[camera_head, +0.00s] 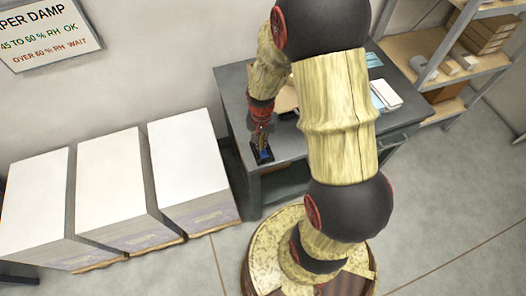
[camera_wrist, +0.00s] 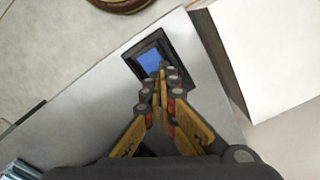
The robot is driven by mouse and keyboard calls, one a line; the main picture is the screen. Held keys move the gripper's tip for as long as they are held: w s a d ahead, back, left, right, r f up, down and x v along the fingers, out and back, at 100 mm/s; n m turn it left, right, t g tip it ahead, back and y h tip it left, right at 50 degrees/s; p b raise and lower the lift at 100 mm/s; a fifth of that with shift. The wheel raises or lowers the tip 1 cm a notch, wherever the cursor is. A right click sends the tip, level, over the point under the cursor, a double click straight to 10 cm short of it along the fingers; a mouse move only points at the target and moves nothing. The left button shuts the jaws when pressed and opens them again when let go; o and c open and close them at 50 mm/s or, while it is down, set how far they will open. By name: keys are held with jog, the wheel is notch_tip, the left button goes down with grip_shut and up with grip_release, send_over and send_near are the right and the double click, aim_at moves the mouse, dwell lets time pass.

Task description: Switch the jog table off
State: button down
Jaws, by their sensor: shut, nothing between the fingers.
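The jog table (camera_head: 234,84) is the grey table behind my arm. A black-framed switch with a blue rocker (camera_head: 264,155) is at its near left corner. In the wrist view the blue rocker (camera_wrist: 149,60) sits in its black frame on the pale grey table surface (camera_wrist: 90,120). My gripper (camera_head: 262,132) is shut and empty, pointing down at the switch. In the wrist view its fingertips (camera_wrist: 162,72) overlap the right part of the rocker. I cannot tell whether they touch it. Part of the rocker and the frame's lower part are hidden by the fingers.
White paper stacks (camera_head: 188,160) on pallets stand left of the table. White pads (camera_head: 386,94) and other items lie on the tabletop, partly behind my arm. A shelf unit (camera_head: 420,48) with boxes stands at the right. The floor at the lower right is clear.

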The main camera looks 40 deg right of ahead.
jog(key=shift+f, duration=0.5)
dwell(0.3)
jog(key=shift+r+p, duration=2.55)
jog(key=shift+r, duration=1)
